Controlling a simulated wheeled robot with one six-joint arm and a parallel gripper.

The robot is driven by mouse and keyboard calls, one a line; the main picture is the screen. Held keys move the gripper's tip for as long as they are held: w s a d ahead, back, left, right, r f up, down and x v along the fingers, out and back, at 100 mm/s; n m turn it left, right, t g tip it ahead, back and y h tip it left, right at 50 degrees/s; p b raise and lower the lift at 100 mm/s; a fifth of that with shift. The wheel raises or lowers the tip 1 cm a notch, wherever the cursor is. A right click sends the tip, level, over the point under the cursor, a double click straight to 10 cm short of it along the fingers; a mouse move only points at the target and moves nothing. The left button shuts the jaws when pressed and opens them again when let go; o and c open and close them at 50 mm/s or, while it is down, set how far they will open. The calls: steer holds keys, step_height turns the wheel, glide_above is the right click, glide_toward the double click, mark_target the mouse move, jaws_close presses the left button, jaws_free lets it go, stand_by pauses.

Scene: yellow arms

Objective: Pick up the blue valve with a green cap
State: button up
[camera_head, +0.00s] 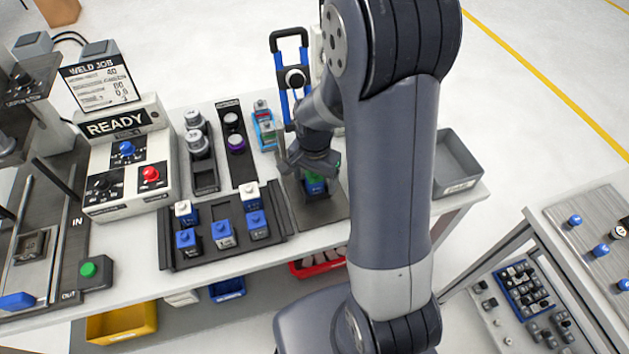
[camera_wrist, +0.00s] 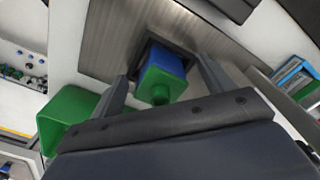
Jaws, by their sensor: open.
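The blue valve with a green cap (camera_wrist: 162,80) sits in a dark square holder on a metal plate (camera_wrist: 110,50) in the wrist view. In the head view the valve (camera_head: 315,184) shows just under my gripper, partly covered by it. My gripper (camera_wrist: 160,82) is open, with one finger on each side of the valve. I cannot tell whether the fingers touch it. In the head view my gripper (camera_head: 314,170) is over the plate, and its fingertips are mostly hidden.
A grey bin (camera_head: 457,165) stands to the right. A blue-handled frame (camera_head: 291,78) stands behind. A control box reading READY (camera_head: 125,155) is at the left.

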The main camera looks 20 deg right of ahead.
steer(key=c, duration=1.1)
